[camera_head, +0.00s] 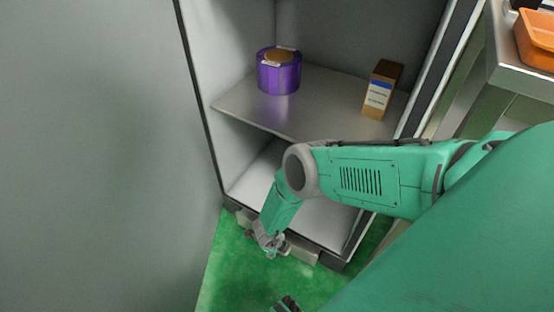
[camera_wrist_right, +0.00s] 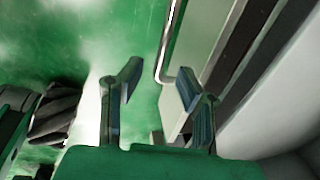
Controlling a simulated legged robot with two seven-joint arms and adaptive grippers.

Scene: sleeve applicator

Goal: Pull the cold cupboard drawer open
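The cold cupboard (camera_head: 243,150) stands open, with its large grey door (camera_head: 95,150) on the left. Its pale bottom section (camera_head: 318,218) lies under the shelf, partly hidden by my right arm. A pale strip (camera_head: 303,252) runs along its low front edge. My right gripper (camera_head: 268,245) is down at that front edge. In the right wrist view its two fingers (camera_wrist_right: 163,88) are apart, with a thin metal bar (camera_wrist_right: 168,45) and a pale plate (camera_wrist_right: 174,108) by the right finger. Contact cannot be told. Dark fingertips (camera_head: 287,304), apparently my left gripper's, show at the bottom edge.
A purple round container (camera_head: 278,75) and a brown box (camera_head: 382,90) stand on the metal shelf (camera_head: 310,105). A steel table (camera_head: 515,75) with an orange tray (camera_head: 537,38) stands at the right. Green floor (camera_head: 235,275) is clear in front of the cupboard.

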